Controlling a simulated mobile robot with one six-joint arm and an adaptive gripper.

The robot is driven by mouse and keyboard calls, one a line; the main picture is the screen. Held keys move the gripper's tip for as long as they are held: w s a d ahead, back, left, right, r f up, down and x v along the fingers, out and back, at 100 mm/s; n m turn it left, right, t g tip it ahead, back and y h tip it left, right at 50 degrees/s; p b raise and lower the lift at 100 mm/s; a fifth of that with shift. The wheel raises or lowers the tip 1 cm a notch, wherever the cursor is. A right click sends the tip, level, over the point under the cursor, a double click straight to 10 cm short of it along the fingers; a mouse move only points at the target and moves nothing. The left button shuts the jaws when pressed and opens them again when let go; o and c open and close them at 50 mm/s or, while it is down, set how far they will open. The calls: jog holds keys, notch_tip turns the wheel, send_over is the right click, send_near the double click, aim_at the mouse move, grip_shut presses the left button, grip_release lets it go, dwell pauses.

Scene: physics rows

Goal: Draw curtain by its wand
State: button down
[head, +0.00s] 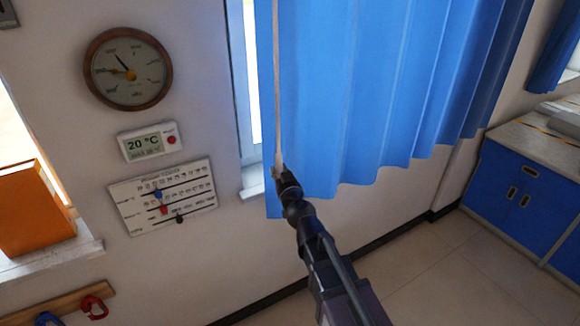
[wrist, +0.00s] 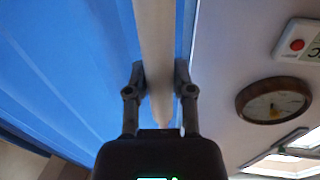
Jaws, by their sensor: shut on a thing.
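The blue curtain (head: 375,95) hangs in folds over the window, from near its left frame across to the right. It also shows in the wrist view (wrist: 65,75). The thin pale wand (head: 276,80) hangs along the curtain's left edge. In the wrist view the wand (wrist: 156,45) runs down between the two fingers. My gripper (head: 281,172) is at the wand's lower part, by the curtain's left edge. In the wrist view my gripper (wrist: 160,85) is shut on the wand, with a finger on each side. The curtain's top is out of view.
A narrow strip of window (head: 243,100) shows left of the curtain. On the wall left are a round gauge (head: 128,68), a thermostat (head: 148,142) and a slider panel (head: 163,196). An orange box (head: 35,210) stands on a sill. Blue cabinets (head: 522,195) stand right.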

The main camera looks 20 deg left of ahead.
jog(key=s+a, duration=0.4)
jog(key=s, duration=0.1)
jog(key=shift+s+a, duration=0.35)
jog(key=shift+s, duration=0.05)
jog(key=shift+f, duration=0.1)
jog(key=shift+c, duration=2.3)
grip_release()
jog(key=shift+s+a, duration=0.1)
jog(key=shift+a, duration=0.1)
jog(key=shift+d, duration=0.1)
jog(key=shift+d, duration=0.15)
